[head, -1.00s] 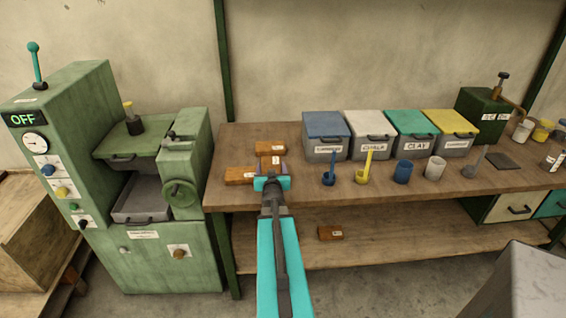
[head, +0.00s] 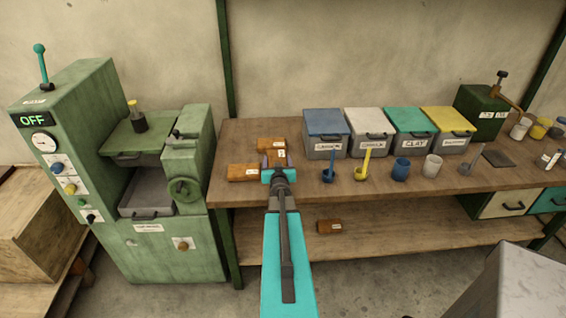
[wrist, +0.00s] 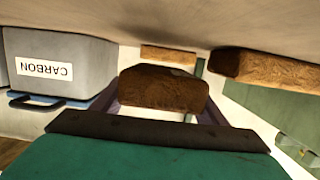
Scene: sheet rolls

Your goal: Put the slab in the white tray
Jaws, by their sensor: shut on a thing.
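My gripper (head: 279,166) is shut on a brown, wood-coloured slab (head: 277,155) at the back left of the bench. In the wrist view the slab (wrist: 163,88) fills the gap between the purple fingers. I cannot tell whether it touches the bench top. Another brown slab (head: 243,173) lies just left of my gripper, and one more (head: 271,144) lies just behind. A similar one (head: 329,226) lies on the lower shelf. I cannot make out a tray that is clearly white; a grey tray (head: 147,207) sits in the green machine at left.
Lidded bins, the blue-lidded one (head: 325,148) nearest, stand right of my gripper. A blue scoop (head: 328,175), a yellow scoop (head: 362,172) and cups (head: 401,169) stand in front of them. The green machine (head: 165,240) stands left of the bench. The bench front (head: 300,195) is clear.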

